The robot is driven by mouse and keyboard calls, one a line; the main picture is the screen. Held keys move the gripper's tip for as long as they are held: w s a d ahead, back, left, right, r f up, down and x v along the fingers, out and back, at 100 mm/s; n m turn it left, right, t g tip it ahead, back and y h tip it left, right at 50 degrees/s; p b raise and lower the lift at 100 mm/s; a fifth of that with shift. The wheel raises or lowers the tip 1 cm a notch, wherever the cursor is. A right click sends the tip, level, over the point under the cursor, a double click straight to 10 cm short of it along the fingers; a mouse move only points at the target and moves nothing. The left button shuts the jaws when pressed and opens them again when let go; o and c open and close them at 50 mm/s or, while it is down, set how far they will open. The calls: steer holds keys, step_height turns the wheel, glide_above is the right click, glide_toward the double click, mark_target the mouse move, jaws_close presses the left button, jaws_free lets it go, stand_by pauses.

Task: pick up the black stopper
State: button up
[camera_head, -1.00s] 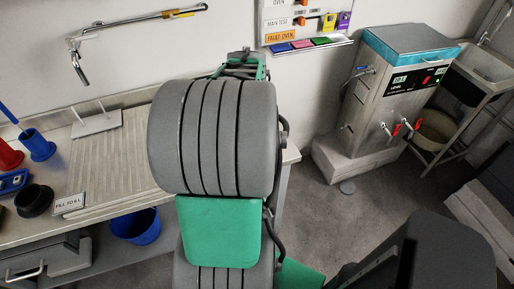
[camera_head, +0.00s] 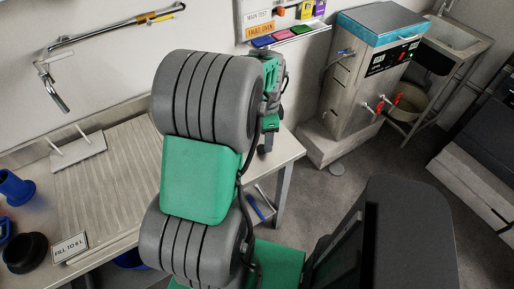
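A round black piece (camera_head: 25,252), which looks like the black stopper, stands on the bench at the lower left, beside the "FILL TO 6 L" label. My gripper (camera_head: 266,143) is small and partly hidden behind my own arm, over the right end of the bench. It points down and is far to the right of the black piece. Its fingers are too small and covered to tell whether they are open or shut.
A ribbed draining board (camera_head: 110,190) fills the bench's middle, with a white two-pronged piece (camera_head: 78,150) behind it. A blue cup (camera_head: 15,188) stands at left. A wall tap (camera_head: 55,90) overhangs the bench. A steel tank (camera_head: 350,110) stands at right, beside open floor.

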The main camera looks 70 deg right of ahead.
mark_target(263, 148)
steer(key=f, duration=0.2)
steer(key=w+f, duration=0.1)
steer(key=f, duration=0.1)
steer(key=shift+f+p, duration=0.2)
steer(key=shift+p, duration=0.2)
steer(key=shift+f, duration=0.4)
steer(key=shift+c, duration=0.6)
jaws_close()
